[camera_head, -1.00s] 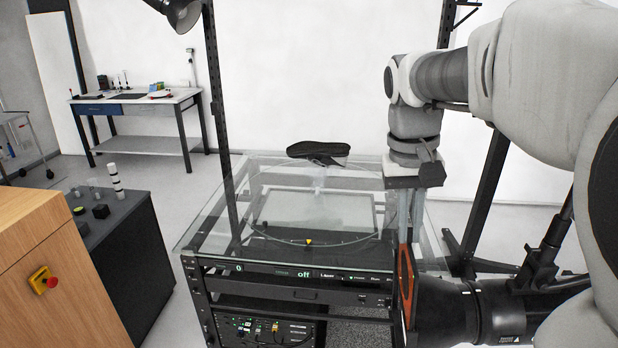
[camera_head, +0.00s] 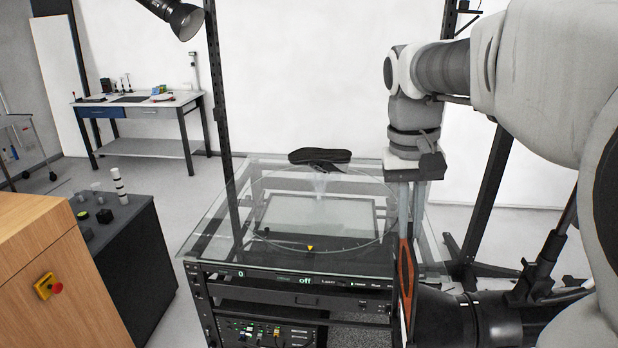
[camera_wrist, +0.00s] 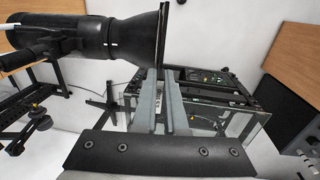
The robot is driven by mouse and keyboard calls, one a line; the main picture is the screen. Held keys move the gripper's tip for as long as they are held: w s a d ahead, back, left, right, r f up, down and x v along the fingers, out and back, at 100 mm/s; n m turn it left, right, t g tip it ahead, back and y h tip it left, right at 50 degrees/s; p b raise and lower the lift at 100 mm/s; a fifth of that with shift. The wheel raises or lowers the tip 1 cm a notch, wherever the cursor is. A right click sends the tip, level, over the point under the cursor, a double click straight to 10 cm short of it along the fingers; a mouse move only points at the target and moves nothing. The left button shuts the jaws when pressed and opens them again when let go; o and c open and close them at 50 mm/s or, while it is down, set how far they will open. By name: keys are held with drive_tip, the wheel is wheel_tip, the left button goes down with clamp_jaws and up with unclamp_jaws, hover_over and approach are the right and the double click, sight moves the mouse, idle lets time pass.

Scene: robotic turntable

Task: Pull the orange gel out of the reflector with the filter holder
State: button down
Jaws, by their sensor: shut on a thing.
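The orange gel (camera_head: 406,272) stands upright in its dark filter holder at the front of the black reflector (camera_head: 452,318). In the wrist view the holder shows edge-on as a thin dark plate (camera_wrist: 163,38) at the mouth of the reflector (camera_wrist: 130,38). My gripper (camera_head: 408,238) points down from above, its long grey fingers shut on the top edge of the holder with the gel. The fingertips also show in the wrist view (camera_wrist: 160,73). The gel's lower part still overlaps the reflector front; I cannot tell how much of it sits in the slot.
The glass turntable (camera_head: 210,225) carries a dark shoe (camera_head: 320,157) and stands left of the reflector. A wooden cabinet (camera_head: 35,265) with a red button is at the left. A workbench (camera_head: 140,108) stands far back.

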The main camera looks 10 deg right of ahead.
drive_tip(key=shift+w+a+r, duration=0.1)
drive_tip(key=shift+a+r, duration=0.05)
drive_tip(key=shift+r, duration=1.2)
drive_tip(key=shift+a+r, duration=0.15)
drive_tip(key=shift+r, duration=1.2)
